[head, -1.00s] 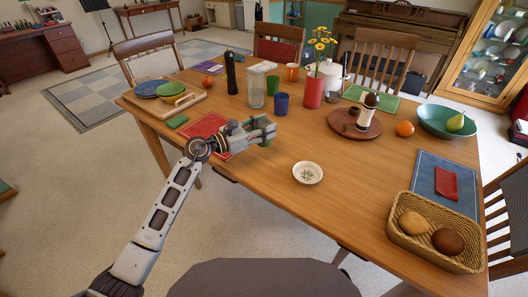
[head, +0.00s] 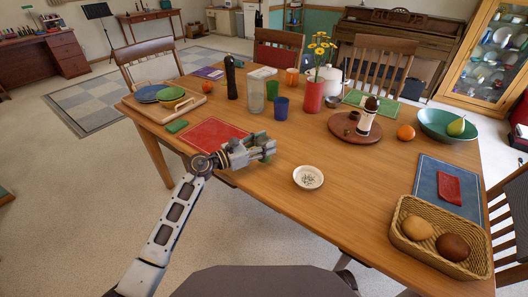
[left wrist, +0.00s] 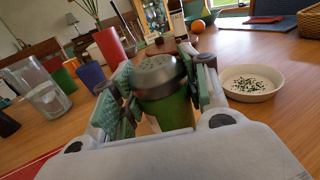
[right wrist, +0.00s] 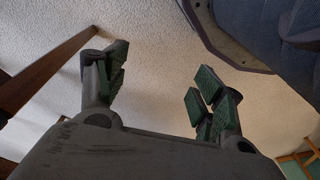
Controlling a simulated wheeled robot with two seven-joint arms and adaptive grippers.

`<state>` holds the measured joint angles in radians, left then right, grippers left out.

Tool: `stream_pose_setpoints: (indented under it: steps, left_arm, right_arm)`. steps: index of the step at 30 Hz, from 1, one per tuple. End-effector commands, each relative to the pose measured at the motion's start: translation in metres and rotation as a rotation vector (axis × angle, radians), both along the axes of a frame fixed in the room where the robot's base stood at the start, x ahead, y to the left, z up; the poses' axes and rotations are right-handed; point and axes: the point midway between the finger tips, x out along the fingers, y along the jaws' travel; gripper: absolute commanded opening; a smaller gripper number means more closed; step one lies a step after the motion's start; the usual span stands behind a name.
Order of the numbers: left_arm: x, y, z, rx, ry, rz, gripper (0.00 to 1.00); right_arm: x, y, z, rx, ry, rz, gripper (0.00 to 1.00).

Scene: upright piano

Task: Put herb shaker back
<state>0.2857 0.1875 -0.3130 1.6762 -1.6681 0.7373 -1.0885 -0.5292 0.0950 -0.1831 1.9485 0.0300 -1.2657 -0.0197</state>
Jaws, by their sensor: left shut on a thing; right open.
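The herb shaker (left wrist: 160,85) has a green body and a grey domed top with holes. In the left wrist view it stands roughly upright between the fingers of my left gripper (left wrist: 160,100), which is shut on it. In the head view my left gripper (head: 264,148) is over the table's near edge, left of a small white bowl with green herb flakes (head: 308,177). The bowl also shows in the left wrist view (left wrist: 250,82). My right gripper (right wrist: 165,88) is open and empty.
A red placemat (head: 212,134) lies left of my left gripper. A blue cup (head: 281,106), a glass (head: 257,95) and a red vase (head: 313,96) stand behind it. The tabletop (head: 300,140) between gripper and tray is clear. A bread basket (head: 480,262) stands front right.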

Motion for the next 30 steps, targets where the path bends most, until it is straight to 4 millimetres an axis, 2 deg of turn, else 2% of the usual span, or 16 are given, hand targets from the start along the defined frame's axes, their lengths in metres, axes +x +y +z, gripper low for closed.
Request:
stream_pose_setpoints:
  steps: [9,26,27,30]
  left_arm:
    - [0.000,0.000,-0.032,-0.003,0.001,0.000,0.20]
    - [0.000,0.000,-0.038,-0.001,-0.001,0.000,0.20]
    - [0.000,0.000,-0.038,-0.001,-0.001,0.000,0.47]
    - [0.000,0.000,-0.037,-0.001,-0.001,0.000,0.60]
  right_arm:
    - [0.004,0.004,0.019,0.014,-0.021,0.001,0.68]
    - [0.002,0.005,0.019,0.015,-0.020,0.003,0.68]
    - [0.003,0.005,0.021,0.016,-0.022,0.003,0.68]
    - [0.004,0.005,0.023,0.016,-0.025,0.003,0.68]
